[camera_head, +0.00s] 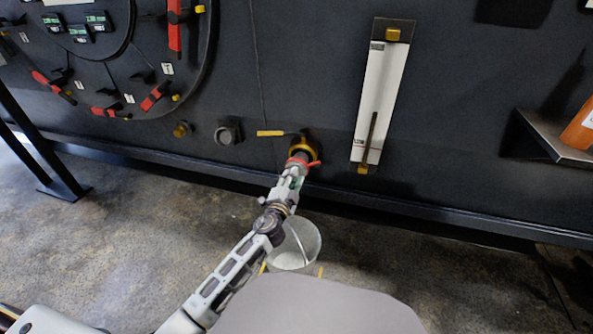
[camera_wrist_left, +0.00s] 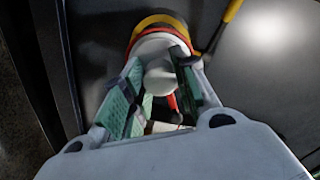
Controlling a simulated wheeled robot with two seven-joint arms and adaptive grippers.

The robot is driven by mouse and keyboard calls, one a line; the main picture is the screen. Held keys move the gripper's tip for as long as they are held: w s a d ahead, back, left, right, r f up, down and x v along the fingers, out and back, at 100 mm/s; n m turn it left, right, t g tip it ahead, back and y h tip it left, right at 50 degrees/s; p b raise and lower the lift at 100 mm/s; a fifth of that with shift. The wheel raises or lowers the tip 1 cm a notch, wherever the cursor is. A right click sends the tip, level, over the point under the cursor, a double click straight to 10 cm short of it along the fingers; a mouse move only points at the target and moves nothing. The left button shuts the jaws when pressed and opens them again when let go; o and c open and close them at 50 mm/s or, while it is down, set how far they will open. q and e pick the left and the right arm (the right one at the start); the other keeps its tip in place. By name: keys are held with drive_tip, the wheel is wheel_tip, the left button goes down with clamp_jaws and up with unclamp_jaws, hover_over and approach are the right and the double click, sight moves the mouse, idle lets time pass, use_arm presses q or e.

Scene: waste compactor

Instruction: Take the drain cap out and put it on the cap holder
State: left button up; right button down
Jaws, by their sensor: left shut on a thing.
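My left gripper (camera_head: 297,170) reaches up to the dark wall panel, at the drain outlet with a gold ring (camera_head: 303,147). In the left wrist view, its green-padded fingers (camera_wrist_left: 163,88) are closed around the pale grey drain cap (camera_wrist_left: 160,72). A red band and the yellow ring (camera_wrist_left: 158,22) show just beyond the cap, which appears to be still at the outlet. The fingers hide part of the cap. A round dark grey fitting (camera_head: 228,132) and a small brass fitting (camera_head: 181,129) sit left of the outlet; I cannot tell which is the cap holder. My right gripper is out of view.
A yellow valve handle (camera_head: 270,133) sticks out left of the outlet. A translucent bucket (camera_head: 296,245) stands on the floor below. A white level gauge (camera_head: 382,95) is to the right, with a shelf (camera_head: 560,140) farther right. A black stand (camera_head: 45,160) is at left.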

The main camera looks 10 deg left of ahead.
use_arm(q)
drive_tip(key=s, duration=0.7)
drive_tip(key=shift+b, duration=0.3)
idle(3.2)
drive_tip(key=shift+s+a, duration=0.1)
drive_tip(key=shift+s, duration=0.25)
idle(1.3)
drive_tip(key=shift+r, duration=0.1)
